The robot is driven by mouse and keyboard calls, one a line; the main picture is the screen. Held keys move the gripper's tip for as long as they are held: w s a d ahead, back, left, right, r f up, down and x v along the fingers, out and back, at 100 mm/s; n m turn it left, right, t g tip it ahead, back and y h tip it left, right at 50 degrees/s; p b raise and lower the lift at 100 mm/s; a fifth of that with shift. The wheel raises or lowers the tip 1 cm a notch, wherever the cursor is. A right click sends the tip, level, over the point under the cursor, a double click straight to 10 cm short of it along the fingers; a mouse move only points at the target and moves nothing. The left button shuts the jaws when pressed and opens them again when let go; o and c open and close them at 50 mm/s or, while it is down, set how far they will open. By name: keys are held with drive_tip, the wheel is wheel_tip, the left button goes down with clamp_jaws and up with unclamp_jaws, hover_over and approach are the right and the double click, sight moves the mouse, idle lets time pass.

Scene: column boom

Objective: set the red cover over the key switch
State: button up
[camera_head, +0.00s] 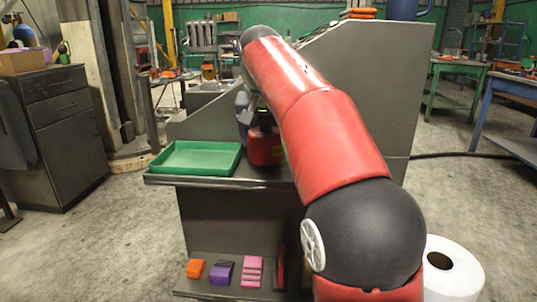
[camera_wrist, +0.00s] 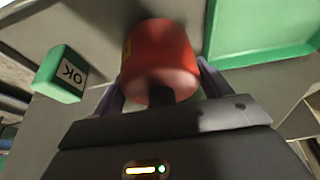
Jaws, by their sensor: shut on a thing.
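The red cover (camera_head: 264,147) is a short red cylinder with a yellow label, at the console's ledge right of the green tray. In the wrist view the red cover (camera_wrist: 160,55) sits between the two fingers, with a dark stem or knob at its near end. My gripper (camera_wrist: 162,88) is shut on it; in the head view my gripper (camera_head: 262,117) is partly hidden by my arm. The cover looks upright and close to the ledge, but I cannot tell whether it touches. The key switch is not visible in either view.
An empty green tray (camera_head: 157,171) lies on the ledge to the left; its corner shows in the wrist view (camera_wrist: 262,58). A green block marked OK (camera_wrist: 62,75) is on the cover's other side. Orange, purple and pink blocks (camera_head: 223,272) lie on the low shelf.

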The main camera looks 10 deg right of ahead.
wheel_tip(320, 180, down, 2)
drive_tip(key=shift+f+b, duration=0.2)
drive_tip(key=shift+b, duration=0.45)
drive_tip(key=shift+r, duration=0.15)
drive_tip(key=o, duration=1.1)
drive_tip(key=shift+c, duration=0.2)
drive_tip(key=p+v, duration=0.4)
drive_tip(key=v, duration=0.8)
